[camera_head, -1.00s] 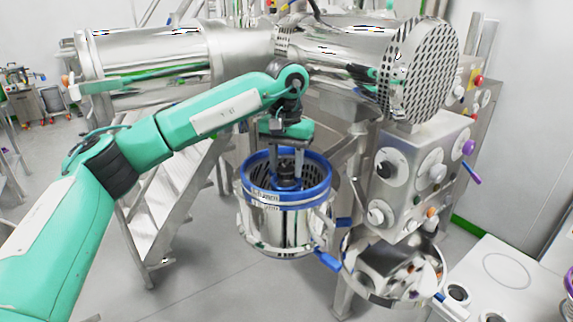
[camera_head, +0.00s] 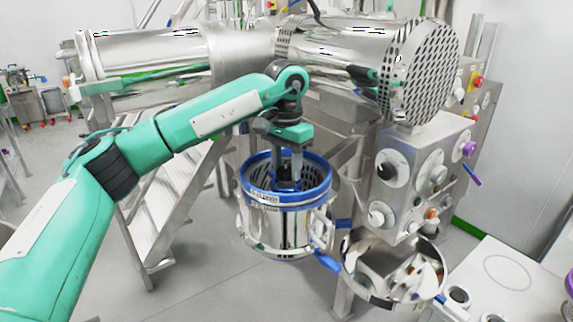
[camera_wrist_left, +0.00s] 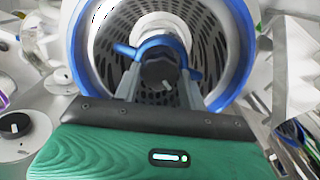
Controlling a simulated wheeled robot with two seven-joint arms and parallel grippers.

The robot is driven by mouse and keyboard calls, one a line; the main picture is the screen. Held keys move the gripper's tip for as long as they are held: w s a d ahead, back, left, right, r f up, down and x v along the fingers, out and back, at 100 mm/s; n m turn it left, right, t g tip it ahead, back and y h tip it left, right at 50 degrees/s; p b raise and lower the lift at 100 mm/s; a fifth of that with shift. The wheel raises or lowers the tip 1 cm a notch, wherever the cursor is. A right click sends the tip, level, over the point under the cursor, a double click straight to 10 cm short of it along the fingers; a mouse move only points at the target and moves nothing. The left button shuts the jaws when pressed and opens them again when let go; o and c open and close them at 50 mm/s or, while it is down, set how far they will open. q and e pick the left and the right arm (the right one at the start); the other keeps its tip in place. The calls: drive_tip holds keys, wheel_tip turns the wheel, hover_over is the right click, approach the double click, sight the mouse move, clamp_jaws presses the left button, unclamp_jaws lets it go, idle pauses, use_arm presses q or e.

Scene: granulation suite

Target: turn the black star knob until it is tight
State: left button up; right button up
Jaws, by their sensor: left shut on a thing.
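The black star knob (camera_wrist_left: 160,73) sits at the middle of the perforated drum's open top, by a blue curved bar, in the left wrist view. My left gripper (camera_wrist_left: 160,67) has its two grey fingers on either side of the knob and is shut on it. In the head view my left gripper (camera_head: 289,183) points down into the blue-rimmed steel drum (camera_head: 280,228), and the fingers hide most of the knob. How tight the knob is cannot be told. My right gripper is not in view.
A control panel (camera_head: 412,215) with several dials stands to the right of the drum. A large horizontal steel cylinder (camera_head: 150,60) lies behind my arm. A round steel bowl (camera_head: 365,288) is below the panel. Steel stairs (camera_head: 160,205) stand at left.

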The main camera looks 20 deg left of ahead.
sight(286, 170)
use_arm(q)
drive_tip(key=o, duration=1)
drive_tip(key=shift+r, duration=0.5)
wheel_tip(286, 170, up, 13)
drive_tip(key=shift+f+b, duration=0.1)
drive_tip(key=shift+b, duration=0.5)
